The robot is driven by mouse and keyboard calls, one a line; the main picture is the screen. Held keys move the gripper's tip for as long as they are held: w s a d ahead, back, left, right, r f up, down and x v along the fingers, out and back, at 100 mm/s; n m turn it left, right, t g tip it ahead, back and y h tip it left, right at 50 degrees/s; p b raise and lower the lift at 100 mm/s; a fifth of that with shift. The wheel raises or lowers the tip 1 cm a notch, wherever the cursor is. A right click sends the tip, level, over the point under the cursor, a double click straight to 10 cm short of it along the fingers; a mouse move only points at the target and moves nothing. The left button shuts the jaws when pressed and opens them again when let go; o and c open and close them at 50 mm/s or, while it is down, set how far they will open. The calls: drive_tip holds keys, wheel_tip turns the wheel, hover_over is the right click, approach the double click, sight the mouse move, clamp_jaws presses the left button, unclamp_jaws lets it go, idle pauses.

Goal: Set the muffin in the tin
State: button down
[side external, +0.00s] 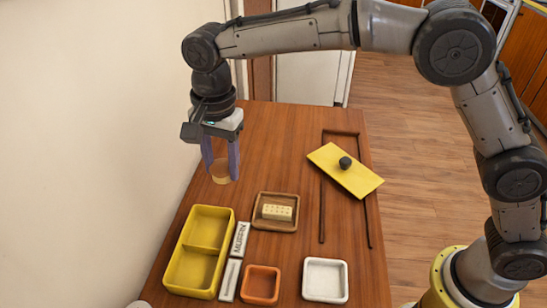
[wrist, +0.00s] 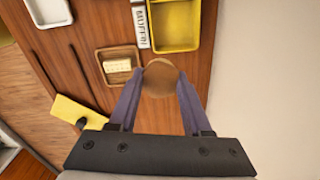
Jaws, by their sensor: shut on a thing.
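My gripper (side external: 220,170) is shut on a tan, round, muffin-like thing (side external: 221,177), held high above the table's left side. It also shows between the fingertips in the wrist view (wrist: 160,77). A yellow open box with two compartments (side external: 181,252), which seems to be the tin, sits at the front left, nearer the camera than my gripper. Both compartments look empty. A white label reading MUFFIN (side external: 240,240) lies beside its far compartment. It also shows in the wrist view (wrist: 141,26). A second label (side external: 229,280) lies beside the near compartment; its text is unreadable.
A brown tray (side external: 293,224) holds a cream dotted block (side external: 277,212). An orange dish (side external: 261,285) and a white dish (side external: 325,280) stand at the front. A yellow lid with a dark knob (side external: 330,161) lies over dark rails (side external: 322,215). A wall is at left.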

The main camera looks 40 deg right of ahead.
drive_tip(key=a+f+n, duration=0.1)
drive_tip(key=a+f, duration=0.3)
drive_tip(key=a, duration=0.1)
drive_tip(key=shift+a, duration=0.25)
drive_tip(key=shift+s, duration=0.1)
hover_over(210, 234)
drive_tip(key=shift+f, duration=2.5)
drive_tip(key=shift+f, duration=2.6)
drive_tip(key=c, duration=1)
unclamp_jaws()
drive_tip(key=o, duration=0.3)
